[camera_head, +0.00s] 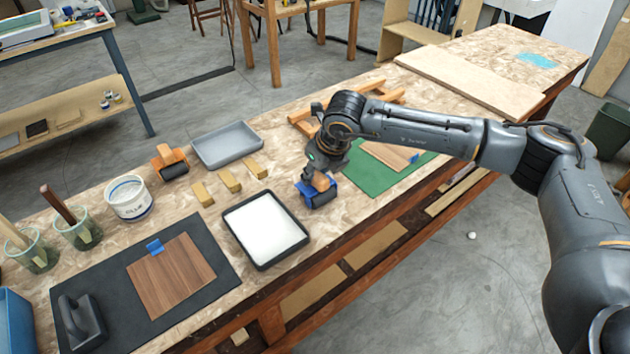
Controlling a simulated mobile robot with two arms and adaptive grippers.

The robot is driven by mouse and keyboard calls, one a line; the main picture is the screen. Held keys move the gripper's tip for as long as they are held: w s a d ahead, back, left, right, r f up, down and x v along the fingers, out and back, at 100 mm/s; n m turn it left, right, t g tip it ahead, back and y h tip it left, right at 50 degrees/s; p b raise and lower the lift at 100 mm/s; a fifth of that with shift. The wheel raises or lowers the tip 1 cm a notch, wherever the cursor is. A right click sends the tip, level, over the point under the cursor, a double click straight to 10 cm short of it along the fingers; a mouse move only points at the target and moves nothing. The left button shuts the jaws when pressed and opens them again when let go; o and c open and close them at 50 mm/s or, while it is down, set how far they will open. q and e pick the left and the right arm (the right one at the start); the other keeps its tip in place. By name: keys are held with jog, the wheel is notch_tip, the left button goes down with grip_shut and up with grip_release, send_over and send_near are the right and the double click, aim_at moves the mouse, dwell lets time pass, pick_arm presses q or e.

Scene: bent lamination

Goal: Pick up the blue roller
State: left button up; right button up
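The blue roller (320,196) lies on the long workbench, between the white-filled tray and the green mat. It has a blue body with an orange-brown handle part at its top. My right gripper (318,176) comes down from above, right at the roller's handle. The gripper's dark fingers are small and partly hidden by the wrist, so I cannot tell whether they are closed on the handle. The roller appears to rest on the bench. My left gripper is not in view.
A black tray with white content (264,232) stands just left of the roller. A grey tray (226,146), an orange roller (171,163), several small wooden blocks (229,181) and a white tub (129,199) are farther left. A green mat (368,178) with a wood panel lies to the right.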

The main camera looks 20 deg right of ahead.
aim_at(319, 199)
grip_shut()
jog(key=shift+r+b, duration=0.35)
jog(key=shift+r, duration=0.3)
jog(key=s+r+b, duration=0.3)
jog(key=s+r, duration=0.8)
jog(key=s, duration=0.3)
jog(key=shift+a+r, duration=0.35)
jog(key=shift+a, duration=0.1)
